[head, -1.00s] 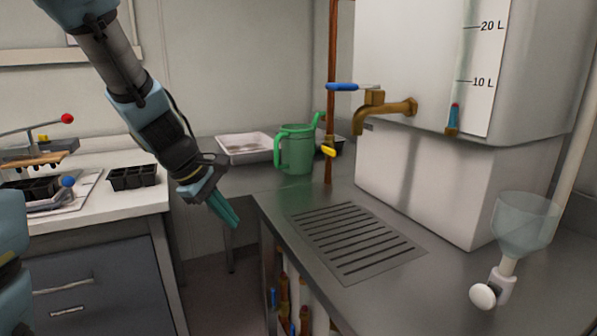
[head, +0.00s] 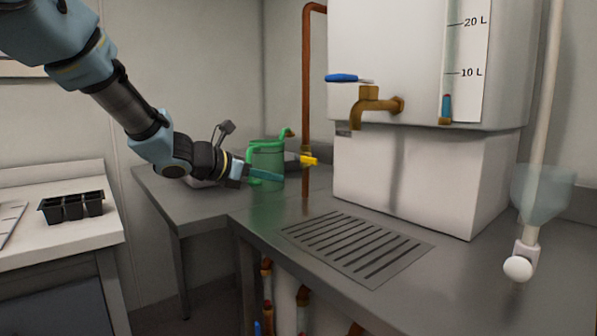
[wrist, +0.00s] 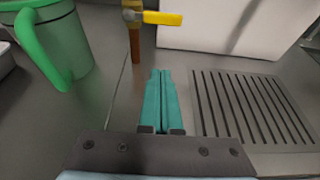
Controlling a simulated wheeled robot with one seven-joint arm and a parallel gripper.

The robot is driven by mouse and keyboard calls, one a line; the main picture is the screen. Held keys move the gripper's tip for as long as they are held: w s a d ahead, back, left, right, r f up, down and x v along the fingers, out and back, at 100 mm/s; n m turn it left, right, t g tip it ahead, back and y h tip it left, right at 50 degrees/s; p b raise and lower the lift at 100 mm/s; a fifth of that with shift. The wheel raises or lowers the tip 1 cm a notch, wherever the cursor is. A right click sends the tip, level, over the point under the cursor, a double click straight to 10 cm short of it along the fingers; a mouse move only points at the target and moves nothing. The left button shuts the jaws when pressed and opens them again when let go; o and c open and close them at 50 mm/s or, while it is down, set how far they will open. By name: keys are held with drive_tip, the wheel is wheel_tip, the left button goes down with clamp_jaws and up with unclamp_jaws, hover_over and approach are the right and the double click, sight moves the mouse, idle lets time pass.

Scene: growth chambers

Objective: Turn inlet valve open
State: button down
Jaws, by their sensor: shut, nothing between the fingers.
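A valve with a yellow handle (head: 309,160) sits low on the vertical copper pipe (head: 307,95) beside the tank. In the wrist view the yellow handle (wrist: 163,18) points right from the brass valve body (wrist: 132,10), roughly crosswise to the pipe. My gripper (head: 281,179) has its teal fingers shut with nothing between them. It points right, in front of the green watering can and a little left of and below the handle in the head view. In the wrist view my fingertips (wrist: 160,72) are below the handle, apart from it.
A green watering can (head: 267,158) stands behind my gripper. A white tank (head: 400,60) with a brass tap (head: 372,100) and blue lever (head: 342,78) stands right of the pipe. A slotted drain (head: 355,247) lies in the counter. A clear funnel (head: 541,190) is at right.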

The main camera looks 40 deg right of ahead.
sight(304, 159)
drive_tip(key=x, duration=0.9)
drive_tip(key=shift+p, duration=0.35)
drive_tip(key=r, duration=0.1)
drive_tip(key=d+r+p, duration=0.1)
drive_tip(key=shift+r+p, duration=0.3)
drive_tip(key=shift+r, duration=0.45)
drive_tip(key=shift+r+p, duration=0.2)
drive_tip(key=shift+p, duration=0.4)
